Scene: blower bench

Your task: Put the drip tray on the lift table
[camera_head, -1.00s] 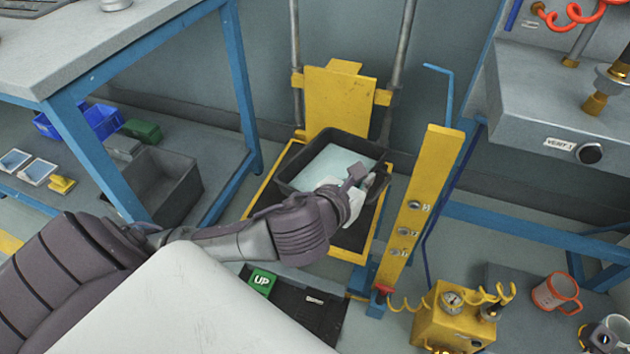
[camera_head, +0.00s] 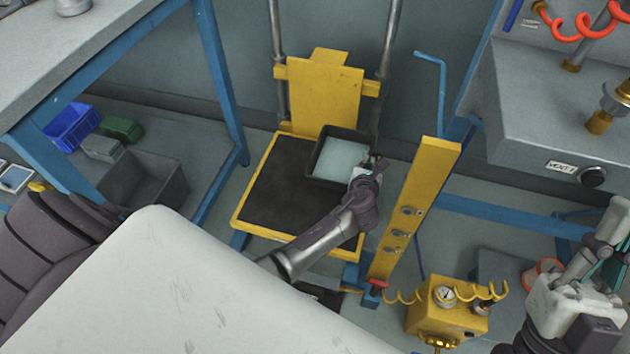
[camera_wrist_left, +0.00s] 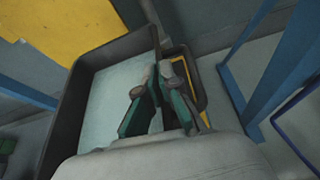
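The drip tray (camera_head: 318,170) is a dark, square tray with a pale inside. In the head view it is over the back right part of the lift table (camera_head: 270,205), a black mat in a yellow frame. I cannot tell whether it rests on the mat. My left gripper (camera_head: 372,166) is at the tray's right side. In the left wrist view the gripper's green-padded fingers (camera_wrist_left: 160,95) straddle the tray's side wall (camera_wrist_left: 60,120) and look closed on it. My right gripper (camera_head: 608,262) is at the right edge, away from the tray; its opening is unclear.
A yellow back plate (camera_head: 325,95) stands behind the lift table between two posts. A yellow post with knobs (camera_head: 415,205) rises close to my left gripper's right. A yellow box with a gauge (camera_head: 440,310) is at the front right. The mat's left and front are clear.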

